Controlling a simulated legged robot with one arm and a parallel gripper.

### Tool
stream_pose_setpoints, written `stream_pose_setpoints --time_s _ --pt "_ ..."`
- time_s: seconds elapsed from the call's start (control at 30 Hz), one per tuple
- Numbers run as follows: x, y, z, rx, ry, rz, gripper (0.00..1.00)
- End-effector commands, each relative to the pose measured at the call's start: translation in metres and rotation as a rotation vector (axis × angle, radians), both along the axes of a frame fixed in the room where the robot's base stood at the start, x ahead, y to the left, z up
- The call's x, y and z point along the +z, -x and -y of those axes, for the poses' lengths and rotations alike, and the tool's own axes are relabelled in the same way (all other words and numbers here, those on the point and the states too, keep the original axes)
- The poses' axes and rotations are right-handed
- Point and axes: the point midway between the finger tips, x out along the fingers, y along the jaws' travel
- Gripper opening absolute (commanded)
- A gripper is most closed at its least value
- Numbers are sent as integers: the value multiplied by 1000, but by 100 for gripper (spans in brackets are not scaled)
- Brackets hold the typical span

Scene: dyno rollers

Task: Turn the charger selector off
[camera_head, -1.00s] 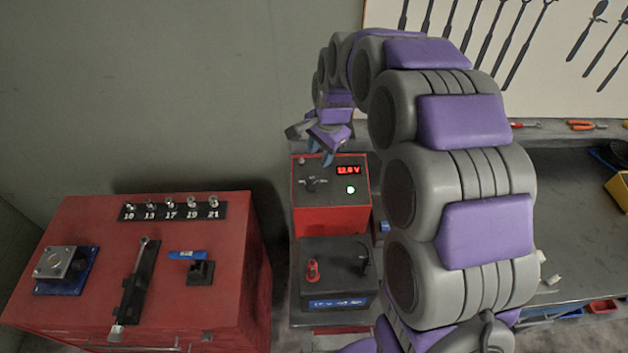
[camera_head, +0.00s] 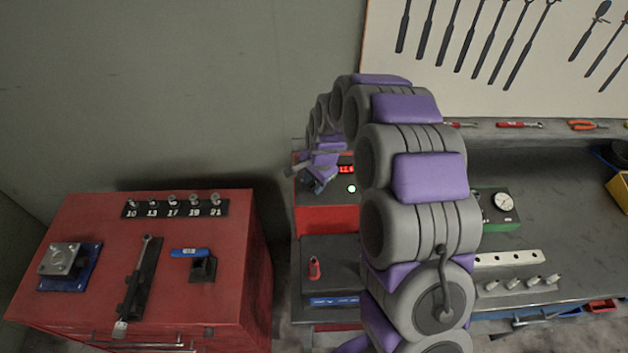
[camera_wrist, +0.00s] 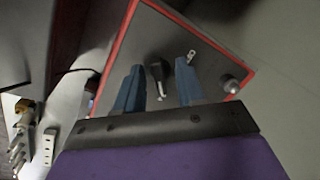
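My gripper (camera_head: 319,186) is over the panel's left part and hides the selector in the head view. In the wrist view the selector (camera_wrist: 157,72) is a dark knob with a lever on the grey panel. My gripper (camera_wrist: 157,88) is open, with one blue finger on each side of the selector. I cannot tell whether a finger touches it. A small round metal post (camera_wrist: 231,85) sits right of the fingers.
A battery (camera_head: 330,262) with a red terminal cap stands in front of the charger. A red cabinet (camera_head: 75,215) with a socket rack stands at the left. A workbench (camera_head: 560,210) with a gauge box (camera_head: 500,205) lies to the right.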

Motion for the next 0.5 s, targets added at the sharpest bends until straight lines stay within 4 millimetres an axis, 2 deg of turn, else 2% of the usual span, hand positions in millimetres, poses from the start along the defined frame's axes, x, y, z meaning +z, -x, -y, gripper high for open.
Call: stream_pose_setpoints --time_s 0.2,0.5 --pt "0 0 0 0 0 0 37" --pt "0 -1 0 0 0 0 9"
